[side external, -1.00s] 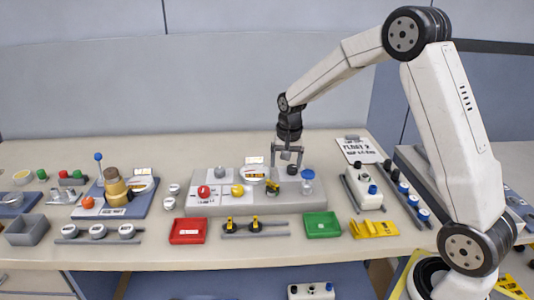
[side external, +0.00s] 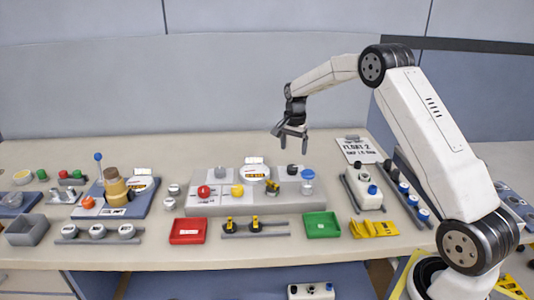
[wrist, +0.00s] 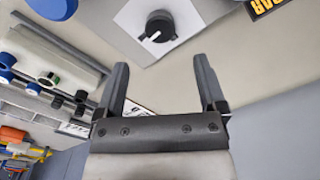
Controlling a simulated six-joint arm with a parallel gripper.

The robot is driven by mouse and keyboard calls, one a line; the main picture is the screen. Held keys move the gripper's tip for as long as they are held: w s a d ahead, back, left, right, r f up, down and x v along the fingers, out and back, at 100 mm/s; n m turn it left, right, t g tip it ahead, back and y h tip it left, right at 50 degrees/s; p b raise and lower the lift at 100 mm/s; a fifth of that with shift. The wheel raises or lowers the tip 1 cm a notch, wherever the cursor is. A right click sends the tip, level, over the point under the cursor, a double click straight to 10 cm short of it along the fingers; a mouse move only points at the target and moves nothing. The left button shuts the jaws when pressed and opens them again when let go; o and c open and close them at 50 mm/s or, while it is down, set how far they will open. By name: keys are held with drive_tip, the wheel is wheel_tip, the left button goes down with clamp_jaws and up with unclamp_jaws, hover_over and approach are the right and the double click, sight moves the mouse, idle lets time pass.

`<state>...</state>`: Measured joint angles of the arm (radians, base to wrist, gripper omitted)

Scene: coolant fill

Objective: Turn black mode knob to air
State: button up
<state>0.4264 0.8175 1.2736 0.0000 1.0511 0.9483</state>
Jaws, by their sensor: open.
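The black mode knob (side external: 292,169) sits on the grey panel (side external: 215,208) near its back right corner, next to a blue-capped clear cup. In the wrist view the black knob (wrist: 158,27) shows at the top centre on a pale plate, with a white pointer mark on it. I cannot read any label for its positions. My gripper (side external: 291,136) is open and empty, above and behind the knob and apart from it. In the wrist view my gripper's two fingers (wrist: 161,88) are spread, with the knob beyond their tips.
On the panel are a red knob (side external: 204,191), a yellow knob (side external: 237,190), a round gauge (side external: 255,173) and the blue-capped cup (side external: 307,180). A red tray (side external: 188,231) and a green tray (side external: 322,225) lie in front. The table behind the panel is clear.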

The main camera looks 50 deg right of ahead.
sight(292, 167)
drive_tip(key=shift+f, duration=3.75)
drive_tip(key=shift+c, duration=0.2)
clamp_jaws()
